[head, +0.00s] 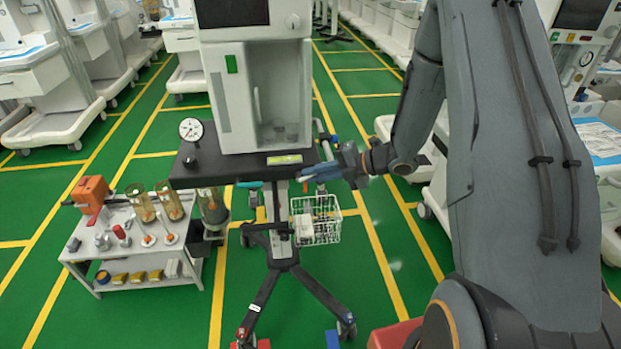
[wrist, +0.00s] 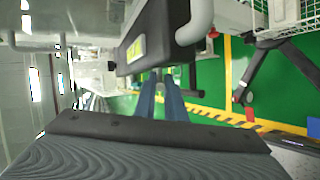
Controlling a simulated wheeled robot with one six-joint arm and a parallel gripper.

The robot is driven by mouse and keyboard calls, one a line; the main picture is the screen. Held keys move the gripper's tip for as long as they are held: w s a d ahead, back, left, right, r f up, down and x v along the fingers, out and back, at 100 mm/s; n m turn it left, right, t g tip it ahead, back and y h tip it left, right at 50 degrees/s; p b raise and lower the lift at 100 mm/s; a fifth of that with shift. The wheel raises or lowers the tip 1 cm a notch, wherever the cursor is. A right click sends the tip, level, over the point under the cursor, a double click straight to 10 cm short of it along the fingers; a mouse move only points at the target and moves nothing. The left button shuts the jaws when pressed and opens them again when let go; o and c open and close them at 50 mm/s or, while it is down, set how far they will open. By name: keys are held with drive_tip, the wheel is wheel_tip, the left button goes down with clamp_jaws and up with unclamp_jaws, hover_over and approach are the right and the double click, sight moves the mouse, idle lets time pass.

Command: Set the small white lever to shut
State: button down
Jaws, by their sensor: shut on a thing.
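My gripper (head: 305,173) is at the right front edge of the black shelf (head: 222,166) of the central anaesthesia cart.
A white wire basket (head: 316,220) hangs just below my gripper. Green floor is open between the carts.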

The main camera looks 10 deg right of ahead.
drive_tip(key=shift+d+f+m+t+y+b, duration=0.1)
drive_tip(key=shift+f+m+t+y+b, duration=0.35)
drive_tip(key=shift+y+b, duration=0.7)
drive_tip(key=shift+d+f+m+t+y+b, duration=0.1)
drive_tip(key=shift+f+m+t+y+b, duration=0.2)
drive_tip(key=shift+f+y+b, duration=0.75)
drive_tip(key=shift+r+b, duration=0.45)
drive_tip(key=shift+r, duration=0.1)
drive_tip(key=c, duration=2.1)
unclamp_jaws()
drive_tip(key=b+v, duration=0.1)
drive_tip(key=v, duration=0.6)
drive_tip(key=shift+s+d, duration=0.2)
drive_tip(key=shift+d, duration=0.1)
